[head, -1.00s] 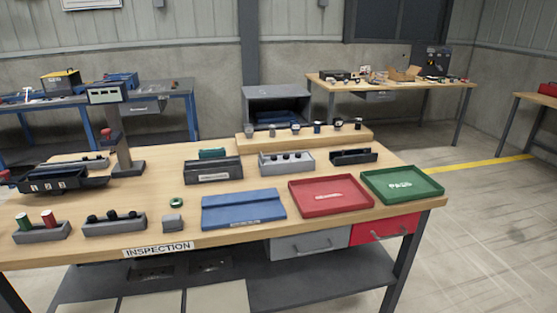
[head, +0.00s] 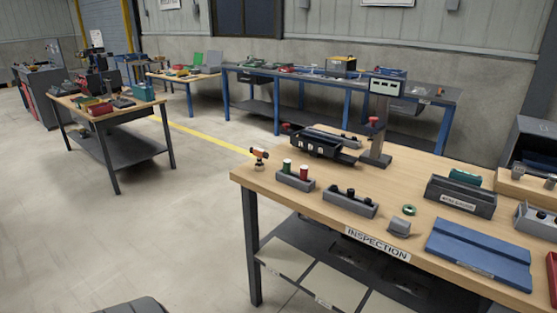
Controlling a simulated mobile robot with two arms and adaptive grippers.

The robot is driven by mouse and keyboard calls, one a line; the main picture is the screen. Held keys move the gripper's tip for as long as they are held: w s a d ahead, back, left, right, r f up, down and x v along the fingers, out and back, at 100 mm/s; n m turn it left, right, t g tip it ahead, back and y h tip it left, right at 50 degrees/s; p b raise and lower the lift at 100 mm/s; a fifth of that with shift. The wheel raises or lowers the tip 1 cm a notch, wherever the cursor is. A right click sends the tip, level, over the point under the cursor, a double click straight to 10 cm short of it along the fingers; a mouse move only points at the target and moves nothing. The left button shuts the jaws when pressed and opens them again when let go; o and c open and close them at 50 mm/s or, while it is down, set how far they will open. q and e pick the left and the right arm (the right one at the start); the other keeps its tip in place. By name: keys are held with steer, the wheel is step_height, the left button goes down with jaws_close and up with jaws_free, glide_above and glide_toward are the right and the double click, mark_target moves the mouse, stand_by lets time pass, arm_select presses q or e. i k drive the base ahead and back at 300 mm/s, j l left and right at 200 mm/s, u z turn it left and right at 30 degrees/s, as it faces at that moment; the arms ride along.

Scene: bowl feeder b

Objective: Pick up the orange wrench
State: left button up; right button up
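I cannot make out an orange wrench in the head view. Tools on the far benches are too small to tell apart. A small orange and black object (head: 259,154) stands at the left corner of the inspection table; it does not look like a wrench. Neither of my grippers is in view.
The inspection table (head: 400,240) fills the right, with holders and a blue tray (head: 480,252). A smaller wooden-topped table (head: 108,118) with bins stands at left. A long blue-legged bench (head: 340,85) lines the back wall. Open floor (head: 180,225) lies between. A dark rounded shape shows at bottom left.

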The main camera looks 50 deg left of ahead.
mark_target(260, 154)
steer(key=u, duration=1.75)
